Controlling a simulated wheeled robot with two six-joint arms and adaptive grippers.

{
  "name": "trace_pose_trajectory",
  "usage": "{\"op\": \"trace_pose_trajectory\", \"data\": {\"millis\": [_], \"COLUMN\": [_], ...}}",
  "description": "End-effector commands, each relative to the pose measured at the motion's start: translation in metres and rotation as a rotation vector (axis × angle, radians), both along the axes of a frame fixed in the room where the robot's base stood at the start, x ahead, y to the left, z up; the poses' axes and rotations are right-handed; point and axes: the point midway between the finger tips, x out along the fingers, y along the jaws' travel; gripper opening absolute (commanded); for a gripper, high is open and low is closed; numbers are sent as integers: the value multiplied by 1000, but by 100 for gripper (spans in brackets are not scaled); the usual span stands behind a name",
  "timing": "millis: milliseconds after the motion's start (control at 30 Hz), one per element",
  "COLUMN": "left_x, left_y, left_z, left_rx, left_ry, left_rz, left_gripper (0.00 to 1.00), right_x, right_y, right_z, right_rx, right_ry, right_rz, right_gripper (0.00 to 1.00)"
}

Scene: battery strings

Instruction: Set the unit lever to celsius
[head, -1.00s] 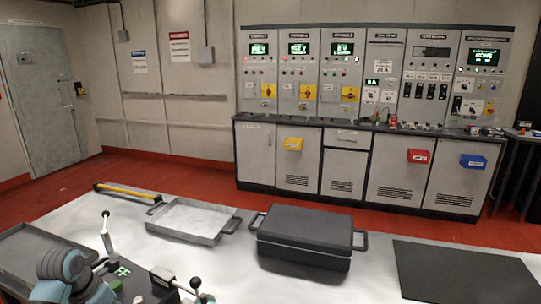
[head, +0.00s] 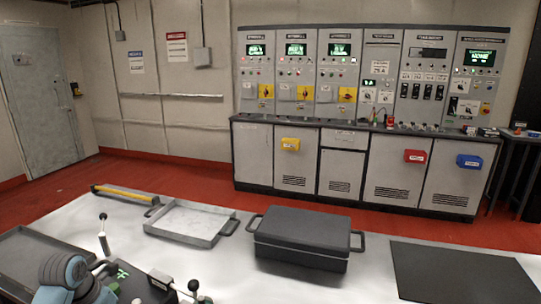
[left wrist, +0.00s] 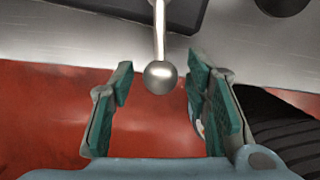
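In the left wrist view a silver lever (left wrist: 159,32) ends in a round ball knob (left wrist: 160,78). The knob sits between the fingertips of my left gripper (left wrist: 158,70), with a gap on both sides. The green-padded fingers are open. In the head view my left arm's blue-grey wrist (head: 64,273) is at the bottom left, beside a dark device with green display characters (head: 123,274). A white stick with a dark knob (head: 103,236) stands behind it. I cannot tell which lever carries the silver ball, nor read any celsius mark. My right gripper is not in view.
On the light table are a dark tray (head: 35,240), a shallow metal tray (head: 190,240), a black lidded case (head: 300,228) and a dark mat (head: 465,270). A yellow-handled tool (head: 125,194) lies at the back edge. Control cabinets (head: 380,165) line the far wall.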

Motion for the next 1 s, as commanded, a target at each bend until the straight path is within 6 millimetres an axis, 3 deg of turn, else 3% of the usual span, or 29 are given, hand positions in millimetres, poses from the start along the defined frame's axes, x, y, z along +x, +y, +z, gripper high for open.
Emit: {"op": "trace_pose_trajectory", "data": {"millis": [267,633,933,1000], "left_x": [0,0,0,5], "left_y": [0,0,-1,-10], "left_z": [8,72,70,68], "left_rx": [0,0,-2,-26], "left_ry": [0,0,-2,-34], "left_rz": [0,0,-1,-19], "left_gripper": [43,43,43,43], "right_x": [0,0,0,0], "right_y": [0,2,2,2], "right_z": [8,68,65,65], "right_rx": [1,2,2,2], "right_ry": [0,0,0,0], "right_rz": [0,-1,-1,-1], "right_gripper": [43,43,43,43]}}
